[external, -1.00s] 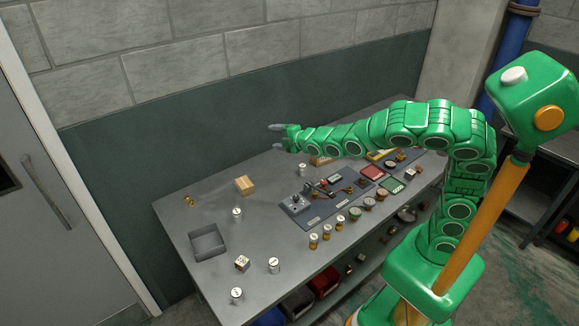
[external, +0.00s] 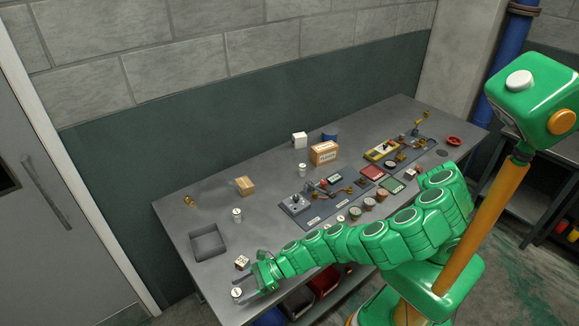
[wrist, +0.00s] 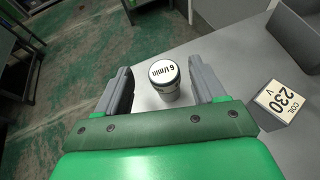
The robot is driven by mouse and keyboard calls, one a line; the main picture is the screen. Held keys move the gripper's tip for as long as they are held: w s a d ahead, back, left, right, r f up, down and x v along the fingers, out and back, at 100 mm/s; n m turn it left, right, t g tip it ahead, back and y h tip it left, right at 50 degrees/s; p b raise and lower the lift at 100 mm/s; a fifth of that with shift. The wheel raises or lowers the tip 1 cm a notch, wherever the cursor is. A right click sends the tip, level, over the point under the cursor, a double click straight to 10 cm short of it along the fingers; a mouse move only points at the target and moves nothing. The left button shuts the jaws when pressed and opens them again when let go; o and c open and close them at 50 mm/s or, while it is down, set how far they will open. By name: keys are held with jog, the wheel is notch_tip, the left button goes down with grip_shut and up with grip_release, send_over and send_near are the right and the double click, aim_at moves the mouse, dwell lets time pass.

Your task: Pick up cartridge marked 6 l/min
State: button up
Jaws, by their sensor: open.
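The cartridge marked 6 l/min (wrist: 165,80) is a small white-topped cylinder with a dark rim. It stands upright near the front left corner of the table, and in the external view it shows beside my fingers (external: 237,293). My gripper (wrist: 161,84) is open, with one grey finger on each side of the cartridge. There is a visible gap between each finger and the cartridge in the wrist view. In the external view my gripper (external: 244,291) is low over the front left of the table.
A cube marked coil 230 V (wrist: 284,102) stands close to the right of my gripper in the wrist view. A grey open tray (external: 208,243) lies behind it. A white cylinder (external: 237,215) and a wooden block (external: 244,186) stand farther back. The table edge is near.

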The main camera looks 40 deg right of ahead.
aim_at(238, 291)
jog(key=shift+w+f, duration=0.1)
jog(key=shift+f, duration=0.25)
jog(key=shift+x, duration=2.3)
jog(key=c, duration=1.1)
jog(key=shift+r, duration=0.1)
